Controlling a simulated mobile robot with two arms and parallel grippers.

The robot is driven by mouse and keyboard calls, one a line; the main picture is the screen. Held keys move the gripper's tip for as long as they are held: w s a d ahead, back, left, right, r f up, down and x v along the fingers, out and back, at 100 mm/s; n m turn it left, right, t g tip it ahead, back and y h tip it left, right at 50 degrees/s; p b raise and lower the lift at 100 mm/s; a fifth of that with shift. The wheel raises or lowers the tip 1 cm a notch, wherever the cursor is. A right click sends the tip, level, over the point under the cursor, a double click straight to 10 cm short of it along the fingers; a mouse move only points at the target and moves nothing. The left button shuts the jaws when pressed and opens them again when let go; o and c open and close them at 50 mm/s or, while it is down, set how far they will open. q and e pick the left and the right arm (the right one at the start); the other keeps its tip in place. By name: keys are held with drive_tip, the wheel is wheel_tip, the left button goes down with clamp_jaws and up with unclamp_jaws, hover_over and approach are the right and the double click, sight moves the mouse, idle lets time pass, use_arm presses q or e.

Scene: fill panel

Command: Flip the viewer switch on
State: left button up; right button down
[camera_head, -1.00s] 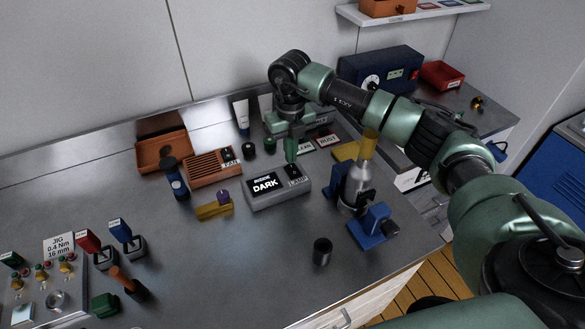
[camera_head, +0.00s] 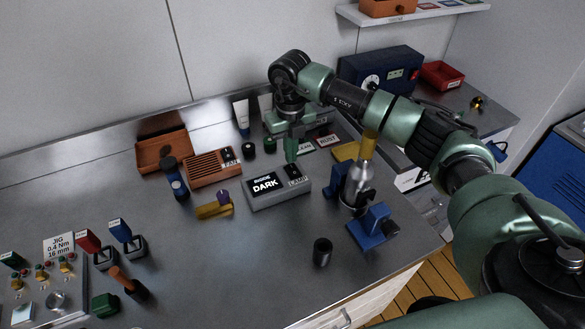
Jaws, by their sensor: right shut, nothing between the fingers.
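The viewer is a grey box (camera_head: 278,195) on the metal bench, with a black screen (camera_head: 265,184) reading "INSIDE DARK". A black switch (camera_head: 292,171) sits at its right end above a "LAMP" label (camera_head: 298,182). My right gripper (camera_head: 291,158) reaches in from the right and points down, its green fingers shut and empty. The fingertips are right at the switch's back edge; I cannot tell whether they touch it. My left gripper is not in view.
A black cup (camera_head: 322,252) stands in front. The bench's front middle is clear.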

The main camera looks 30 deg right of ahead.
drive_tip(key=shift+f+b, duration=0.8)
drive_tip(key=shift+f, duration=0.3)
idle(0.6)
drive_tip(key=shift+r, duration=0.1)
drive_tip(key=shift+r+p, duration=2.25)
drive_tip(key=shift+r, duration=1.2)
